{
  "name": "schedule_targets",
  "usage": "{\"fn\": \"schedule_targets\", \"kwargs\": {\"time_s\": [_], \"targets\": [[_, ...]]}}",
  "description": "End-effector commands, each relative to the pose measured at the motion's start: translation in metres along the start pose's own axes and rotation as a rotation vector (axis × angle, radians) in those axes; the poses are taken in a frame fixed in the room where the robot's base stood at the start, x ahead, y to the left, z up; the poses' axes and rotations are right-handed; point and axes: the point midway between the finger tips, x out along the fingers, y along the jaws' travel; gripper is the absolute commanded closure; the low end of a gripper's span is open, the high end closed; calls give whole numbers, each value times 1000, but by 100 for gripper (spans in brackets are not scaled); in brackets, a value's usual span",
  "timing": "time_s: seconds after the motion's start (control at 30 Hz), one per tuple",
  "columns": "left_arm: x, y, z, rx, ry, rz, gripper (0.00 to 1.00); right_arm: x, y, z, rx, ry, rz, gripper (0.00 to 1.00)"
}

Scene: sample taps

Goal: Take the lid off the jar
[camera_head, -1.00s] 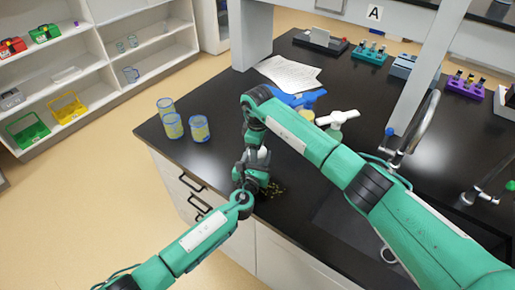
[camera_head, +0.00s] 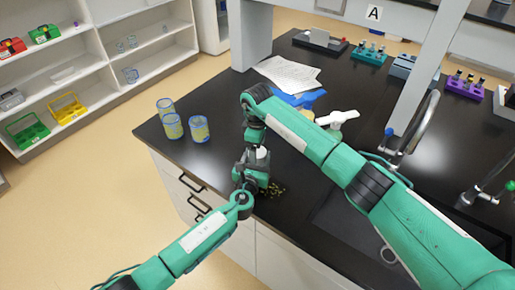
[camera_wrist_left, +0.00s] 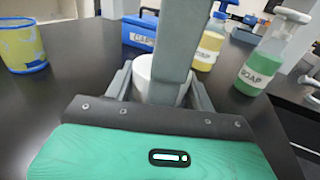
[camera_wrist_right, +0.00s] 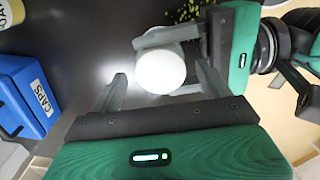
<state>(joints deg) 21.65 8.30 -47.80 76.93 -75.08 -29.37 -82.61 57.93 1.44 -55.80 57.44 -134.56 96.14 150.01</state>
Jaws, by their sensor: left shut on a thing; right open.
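The jar shows as a white round body in the left wrist view (camera_wrist_left: 150,72), partly hidden by a grey finger of my right gripper. Its round white top, seemingly the lid (camera_wrist_right: 160,70), shows in the right wrist view. My left gripper (camera_wrist_left: 160,88) is shut on the jar from the side, at the counter's front edge. My right gripper (camera_wrist_right: 163,85) is open above the jar, its fingers on either side of the white top. I cannot tell whether they touch it. In the head view the arms mostly hide the jar.
Three yellow-filled, blue-rimmed cups (camera_head: 172,126) stand at the counter's left corner. A blue CAPS bin (camera_wrist_right: 28,95), a green soap bottle (camera_wrist_left: 262,68) and a yellow bottle (camera_wrist_left: 208,48) stand behind. Yellow-green bits (camera_head: 276,189) lie near the grippers. The sink is at right.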

Motion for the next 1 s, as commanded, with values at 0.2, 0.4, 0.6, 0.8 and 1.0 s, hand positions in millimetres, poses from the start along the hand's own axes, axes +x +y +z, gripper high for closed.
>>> {"fn": "schedule_targets", "kwargs": {"time_s": [0.2, 0.4, 0.6, 0.8, 1.0], "targets": [[0, 0, 0, 0, 1, 0, 100, -30, 1, 0, 0, 2, 3, 21], [0, 0, 0, 0, 0, 0, 100, -41, 0, 0, 28, 1, 0, 23], [0, 0, 0, 0, 0, 0, 100, -60, 0, -1, 203, 2, 1, 23], [0, 0, 0, 0, 0, 0, 100, -69, -1, 0, 327, 1, 0, 23], [0, 0, 0, 0, 0, 0, 100, -46, -1, 0, 342, -1, -2, 23]]}}
